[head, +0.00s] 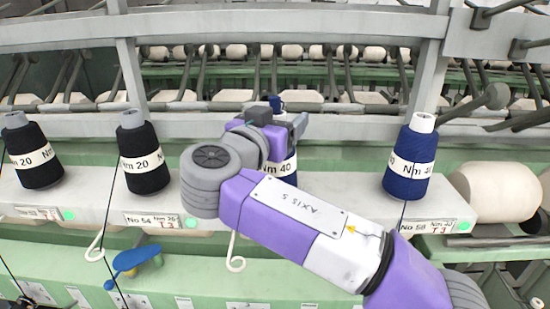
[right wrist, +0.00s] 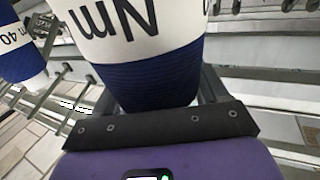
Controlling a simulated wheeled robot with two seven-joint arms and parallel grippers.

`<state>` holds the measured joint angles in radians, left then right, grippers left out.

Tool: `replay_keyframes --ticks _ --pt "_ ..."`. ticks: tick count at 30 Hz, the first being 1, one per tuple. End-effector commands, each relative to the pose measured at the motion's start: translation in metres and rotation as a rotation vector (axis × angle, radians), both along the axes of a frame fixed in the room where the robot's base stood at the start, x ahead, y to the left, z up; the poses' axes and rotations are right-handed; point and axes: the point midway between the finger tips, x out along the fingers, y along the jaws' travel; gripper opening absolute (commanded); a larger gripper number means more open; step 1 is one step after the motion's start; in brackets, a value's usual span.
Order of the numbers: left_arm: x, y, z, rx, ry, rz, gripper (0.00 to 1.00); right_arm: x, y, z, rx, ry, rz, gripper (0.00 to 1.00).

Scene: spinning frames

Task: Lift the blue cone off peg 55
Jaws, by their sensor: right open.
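The blue cone (head: 290,180) with a white "Nm 40" band stands on the rail in the middle, between the places labelled No 54 and No 56. My right arm hides much of it in the head view. My right gripper (head: 279,118) is open at the cone's upper part. In the right wrist view the cone (right wrist: 155,80) fills the space in front of the palm, with a finger partly showing on each side. I cannot tell whether the fingers touch it. My left gripper is not in view.
Another blue cone (head: 408,170) stands to the right, beside a large cream bobbin (head: 496,191). Two black cones, one nearer (head: 143,160) and one farther left (head: 33,157), stand on the same rail (head: 90,212). A grey upright (head: 428,70) rises behind the right cone.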

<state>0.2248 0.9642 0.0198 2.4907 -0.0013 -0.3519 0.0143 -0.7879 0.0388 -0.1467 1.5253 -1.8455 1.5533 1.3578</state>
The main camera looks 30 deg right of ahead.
Motion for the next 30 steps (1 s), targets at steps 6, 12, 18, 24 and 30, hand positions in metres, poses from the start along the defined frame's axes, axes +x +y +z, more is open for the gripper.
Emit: replay_keyframes --ticks 6,12,18,24,30 --pt "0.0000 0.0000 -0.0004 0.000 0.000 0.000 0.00 -0.0001 0.0005 -0.0003 -0.001 0.001 0.000 0.59" --pt "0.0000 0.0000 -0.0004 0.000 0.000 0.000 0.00 -0.0001 0.0008 -0.0003 -0.001 0.001 0.001 0.28" --pt "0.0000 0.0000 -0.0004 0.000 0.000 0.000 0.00 -0.0001 0.0009 -0.0003 -0.001 0.001 0.001 0.00" --pt "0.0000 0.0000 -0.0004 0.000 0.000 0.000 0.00 -0.0003 0.0010 0.0005 -0.002 -0.001 0.002 0.00" --pt "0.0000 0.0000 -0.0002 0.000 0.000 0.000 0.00 -0.0002 0.0010 0.0012 -0.001 -0.002 0.002 0.00"
